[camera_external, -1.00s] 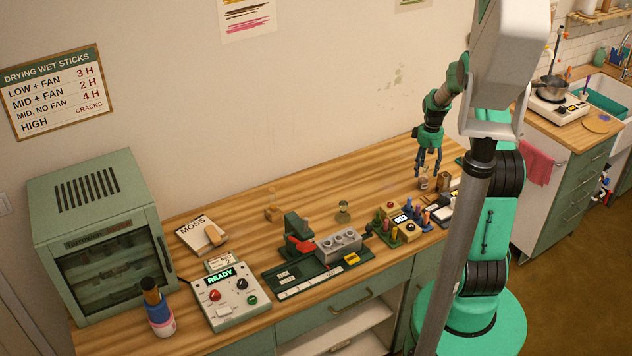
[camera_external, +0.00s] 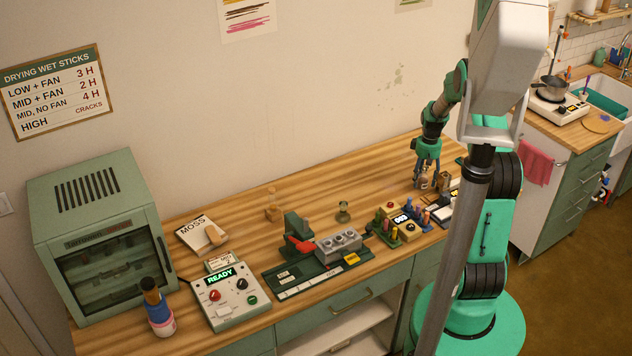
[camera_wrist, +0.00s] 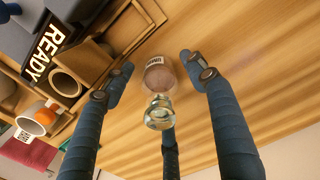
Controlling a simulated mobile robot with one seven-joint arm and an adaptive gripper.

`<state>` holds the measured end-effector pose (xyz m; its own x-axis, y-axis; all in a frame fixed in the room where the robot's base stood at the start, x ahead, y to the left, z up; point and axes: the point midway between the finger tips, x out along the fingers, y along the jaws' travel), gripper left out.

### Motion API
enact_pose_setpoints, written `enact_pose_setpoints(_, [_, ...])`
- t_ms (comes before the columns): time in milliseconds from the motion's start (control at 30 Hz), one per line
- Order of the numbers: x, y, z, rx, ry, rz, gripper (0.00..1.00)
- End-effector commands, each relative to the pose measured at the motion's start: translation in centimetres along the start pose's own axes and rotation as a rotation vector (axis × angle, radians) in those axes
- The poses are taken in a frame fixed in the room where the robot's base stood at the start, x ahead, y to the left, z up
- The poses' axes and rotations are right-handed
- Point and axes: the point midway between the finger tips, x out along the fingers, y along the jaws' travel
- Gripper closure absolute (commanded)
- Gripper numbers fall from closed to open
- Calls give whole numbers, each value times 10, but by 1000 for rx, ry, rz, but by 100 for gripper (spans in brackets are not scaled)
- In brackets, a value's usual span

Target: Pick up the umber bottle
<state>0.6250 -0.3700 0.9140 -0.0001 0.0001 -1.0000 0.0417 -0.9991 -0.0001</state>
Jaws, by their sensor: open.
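The umber bottle, a small glass bottle with brown contents and a white label, stands on the wooden table in the wrist view (camera_wrist: 159,80). Its clear glass neck and top point toward the camera. In the external view the bottle (camera_external: 424,183) is small and partly hidden by my fingers. My gripper (camera_external: 427,178) is low over the table at the bottle. In the wrist view my gripper (camera_wrist: 160,85) is open, with its blue fingers spread to the left, right and below the bottle. I see gaps at both sides; contact with the lower finger is unclear.
Table behind is clear.

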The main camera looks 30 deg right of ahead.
Motion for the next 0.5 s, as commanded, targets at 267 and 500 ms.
enact_pose_setpoints(267, [0,0,0,0,0,0,56])
enact_pose_setpoints(500, [0,0,0,0,0,0,95])
